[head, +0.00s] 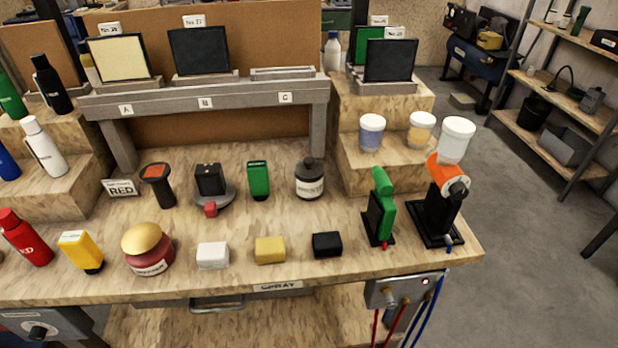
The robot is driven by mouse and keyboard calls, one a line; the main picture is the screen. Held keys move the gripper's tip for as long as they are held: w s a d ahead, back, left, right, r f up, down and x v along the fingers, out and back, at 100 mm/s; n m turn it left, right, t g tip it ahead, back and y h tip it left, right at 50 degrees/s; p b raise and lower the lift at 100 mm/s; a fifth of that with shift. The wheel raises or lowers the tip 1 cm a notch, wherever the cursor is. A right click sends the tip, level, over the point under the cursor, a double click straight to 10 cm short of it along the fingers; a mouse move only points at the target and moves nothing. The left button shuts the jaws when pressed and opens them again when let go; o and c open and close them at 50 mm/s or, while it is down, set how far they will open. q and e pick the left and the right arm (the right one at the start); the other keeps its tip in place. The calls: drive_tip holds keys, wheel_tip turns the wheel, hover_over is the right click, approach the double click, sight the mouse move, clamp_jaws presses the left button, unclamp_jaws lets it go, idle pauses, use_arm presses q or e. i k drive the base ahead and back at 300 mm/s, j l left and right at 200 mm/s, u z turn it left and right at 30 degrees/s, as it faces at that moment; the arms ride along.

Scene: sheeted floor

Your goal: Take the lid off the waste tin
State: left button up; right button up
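A round dark-red tin (150,263) with a domed gold lid (141,238) stands upright near the front left of the wooden bench. Neither of my grippers shows in the head view.
A yellow bottle (80,251) stands close left of the tin, with a red bottle (26,238) beyond. A white block (213,255) lies to its right. The bench's front edge (150,296) is close.

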sight(308, 167)
drive_tip(key=i+j, duration=0.1)
drive_tip(key=j, duration=0.5)
drive_tip(key=i+j, duration=0.1)
drive_tip(key=j, duration=0.5)
